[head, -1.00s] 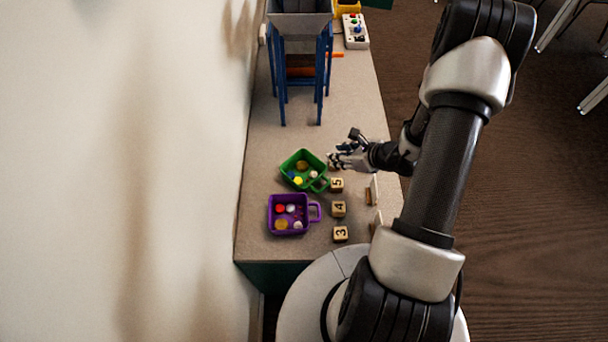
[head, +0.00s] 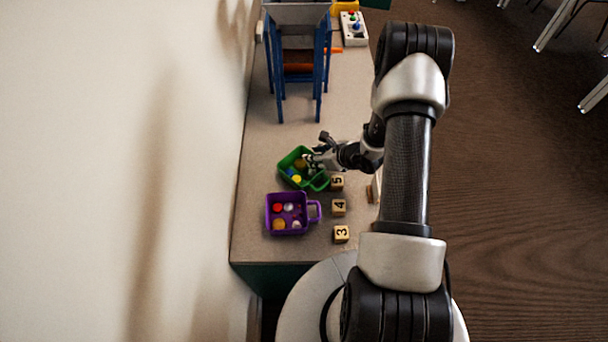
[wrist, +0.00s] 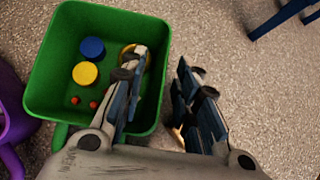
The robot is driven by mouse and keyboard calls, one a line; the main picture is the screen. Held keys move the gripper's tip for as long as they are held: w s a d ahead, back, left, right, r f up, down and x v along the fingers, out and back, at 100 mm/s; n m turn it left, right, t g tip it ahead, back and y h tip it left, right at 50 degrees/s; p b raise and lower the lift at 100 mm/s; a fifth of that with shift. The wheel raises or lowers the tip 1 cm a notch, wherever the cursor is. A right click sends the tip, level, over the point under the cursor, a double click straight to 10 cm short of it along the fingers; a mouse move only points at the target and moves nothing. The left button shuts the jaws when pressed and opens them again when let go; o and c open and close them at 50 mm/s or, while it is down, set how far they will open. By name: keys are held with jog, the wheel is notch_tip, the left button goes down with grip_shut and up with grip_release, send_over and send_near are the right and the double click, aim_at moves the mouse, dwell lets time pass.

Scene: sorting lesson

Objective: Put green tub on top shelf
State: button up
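The green tub (head: 286,164) sits on the grey counter, turned at an angle, with blue, yellow and other small pieces inside. In the wrist view the green tub (wrist: 48,75) fills the upper left. My gripper (wrist: 163,70) is open there; its left finger is over the tub's inside and its right finger is outside the right wall. I cannot tell whether the fingers touch the wall. In the head view my gripper (head: 311,160) is at the tub's right rim. A blue-legged rack (head: 322,68) stands farther back, with a grey tray-like top (head: 297,14) and a brown level below.
A purple tub (head: 270,214) with small pieces stands just nearer than the green one. Numbered wooden blocks (head: 338,207) line the right side. A white box with coloured knobs (head: 354,38) is at the back. The counter between green tub and rack is clear.

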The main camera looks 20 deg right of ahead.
jog(key=shift+c, duration=0.6)
grip_shut()
